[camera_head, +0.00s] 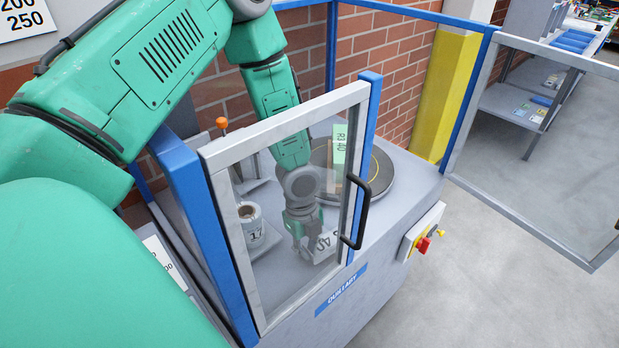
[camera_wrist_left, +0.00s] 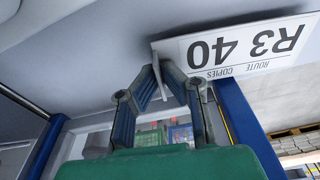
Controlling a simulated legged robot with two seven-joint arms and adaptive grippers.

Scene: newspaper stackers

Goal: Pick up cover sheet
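The cover sheet (camera_head: 326,245) is a white card with black print, seen through the clear door panel at the end of my left gripper (camera_head: 302,236). In the left wrist view the cover sheet (camera_wrist_left: 235,48) reads "ROUTE R3 40 COPIES". My left gripper's fingers (camera_wrist_left: 160,70) close in on the sheet's near corner, with a thin edge of it between the fingertips. The gripper looks shut on it. In the head view the fingertips are blurred behind the panel. My right gripper is in neither view.
The framed clear door (camera_head: 282,120) with a black handle (camera_head: 358,212) stands in front of my left forearm. A yellow post (camera_head: 448,92) stands behind. Another clear panel (camera_head: 550,150) is at right.

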